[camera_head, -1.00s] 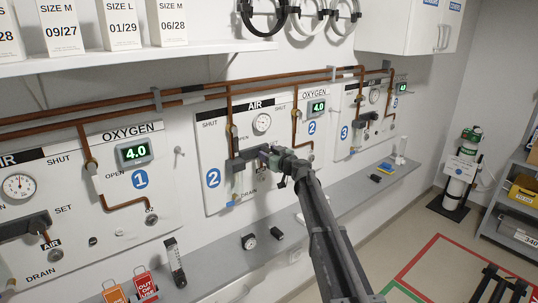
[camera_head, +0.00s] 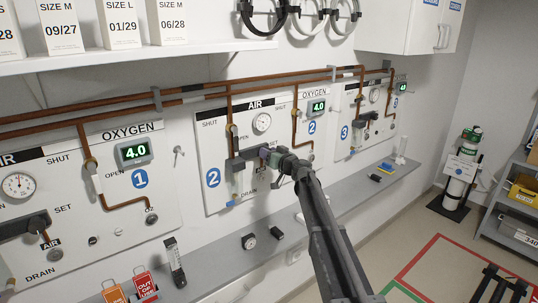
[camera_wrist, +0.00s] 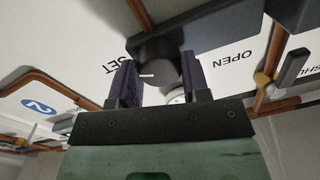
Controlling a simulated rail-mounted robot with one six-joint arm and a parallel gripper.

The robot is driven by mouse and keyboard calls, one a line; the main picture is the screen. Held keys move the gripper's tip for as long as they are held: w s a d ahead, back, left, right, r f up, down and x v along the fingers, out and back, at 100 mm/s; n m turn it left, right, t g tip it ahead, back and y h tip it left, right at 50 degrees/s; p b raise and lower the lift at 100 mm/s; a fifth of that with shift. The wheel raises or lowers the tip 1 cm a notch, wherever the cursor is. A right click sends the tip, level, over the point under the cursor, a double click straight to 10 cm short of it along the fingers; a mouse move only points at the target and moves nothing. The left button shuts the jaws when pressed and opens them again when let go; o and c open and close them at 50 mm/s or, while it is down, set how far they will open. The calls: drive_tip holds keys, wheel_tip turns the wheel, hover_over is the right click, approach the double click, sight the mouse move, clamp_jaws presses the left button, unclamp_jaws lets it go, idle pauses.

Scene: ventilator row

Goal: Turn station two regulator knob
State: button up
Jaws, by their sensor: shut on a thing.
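The station two panel (camera_head: 214,142) carries a blue "2" label (camera_head: 213,178), an AIR gauge (camera_head: 262,122) and a dark regulator body (camera_head: 243,160). My gripper (camera_head: 266,153) is at the front of this regulator, on its right side in the head view. In the wrist view, the round black regulator knob (camera_wrist: 155,72) with a short white mark sits between the two dark purple fingers of my gripper (camera_wrist: 160,80). The gripper is shut on the knob. In the head view the gripper hides the knob and part of the lettering.
Copper pipes (camera_head: 230,105) run down the panel close to the gripper. A grey ledge (camera_head: 315,207) below holds a loose gauge (camera_head: 248,241) and small parts. Station one's panel (camera_head: 110,195) is at left, station three's (camera_head: 345,140) at right.

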drive_tip(key=shift+f+m+t+h+b, duration=0.1)
drive_tip(key=shift+m+t+h+b, duration=0.1)
drive_tip(key=shift+m, duration=4.55)
drive_tip(key=shift+f+m+t+h+b, duration=0.1)
drive_tip(key=shift+m+t+h+b, duration=0.1)
drive_tip(key=shift+m, duration=4.55)
drive_tip(key=o, duration=0.9)
drive_tip(key=v, duration=1.1)
